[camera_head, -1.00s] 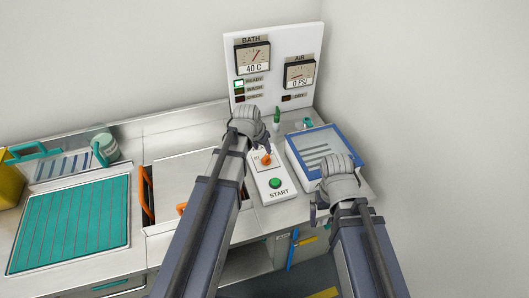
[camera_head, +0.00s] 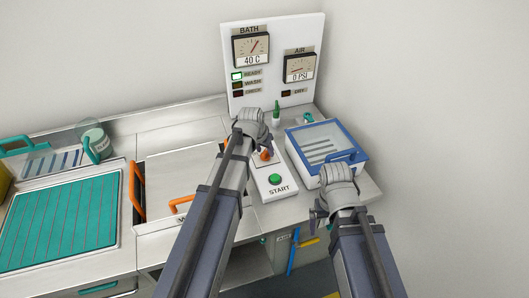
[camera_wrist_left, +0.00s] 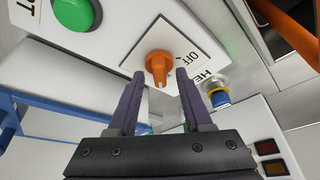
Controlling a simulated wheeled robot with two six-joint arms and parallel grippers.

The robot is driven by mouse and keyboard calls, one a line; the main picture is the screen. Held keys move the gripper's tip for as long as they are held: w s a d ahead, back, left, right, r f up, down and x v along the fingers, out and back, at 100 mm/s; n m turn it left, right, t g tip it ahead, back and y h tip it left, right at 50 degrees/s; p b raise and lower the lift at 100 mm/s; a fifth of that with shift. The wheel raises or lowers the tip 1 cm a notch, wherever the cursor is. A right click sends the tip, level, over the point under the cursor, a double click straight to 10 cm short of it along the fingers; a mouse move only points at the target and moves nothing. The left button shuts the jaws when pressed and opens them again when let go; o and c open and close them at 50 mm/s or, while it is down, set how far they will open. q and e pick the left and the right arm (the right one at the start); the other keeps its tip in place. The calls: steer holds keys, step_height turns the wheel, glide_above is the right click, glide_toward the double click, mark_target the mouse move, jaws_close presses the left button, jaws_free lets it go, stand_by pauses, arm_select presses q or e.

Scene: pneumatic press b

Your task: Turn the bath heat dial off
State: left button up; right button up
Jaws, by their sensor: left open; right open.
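The bath heat dial is an orange knob (camera_wrist_left: 159,65) on a white plate with printed lettering, including OFF, beside it. In the left wrist view my left gripper (camera_wrist_left: 160,85) is open, with its two purple fingers on either side of the dial and their tips close to it. I cannot tell whether they touch it. In the head view the dial (camera_head: 266,155) is partly hidden by my left gripper (camera_head: 262,148). My right gripper (camera_head: 318,212) is open and empty, low at the right near the counter's front edge.
The green START button (camera_head: 275,180) is on the same panel. A gauge board (camera_head: 272,80) stands behind, reading 40 C and 0 PSI, with the READY light lit green. A blue-framed box (camera_head: 327,150) stands right of the panel. Orange handles (camera_head: 138,188) lie to the left.

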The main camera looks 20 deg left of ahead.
arm_select(q)
jaws_close()
steer(key=shift+n, duration=0.3)
stand_by(0.5)
steer(key=n+y, duration=0.1)
steer(key=n, duration=0.2)
steer(key=shift+d, duration=0.15)
steer(key=n+y, duration=0.1)
steer(key=n, duration=0.1)
steer(key=n+y, duration=0.1)
steer(key=n, duration=0.2)
steer(key=shift+w+d+n+g, duration=0.1)
steer(key=shift+n+g, duration=0.2)
steer(key=shift+g, duration=0.1)
steer(key=n, duration=0.2)
steer(key=n+g+y, duration=0.1)
steer(key=n, duration=0.1)
steer(key=shift+w+d+y, duration=0.1)
steer(key=shift+y, duration=0.2)
steer(key=n+g, duration=0.1)
steer(key=n, duration=0.3)
steer(key=shift+g, duration=0.4)
steer(key=shift+n+y, duration=0.3)
steer(key=shift+n, duration=0.2)
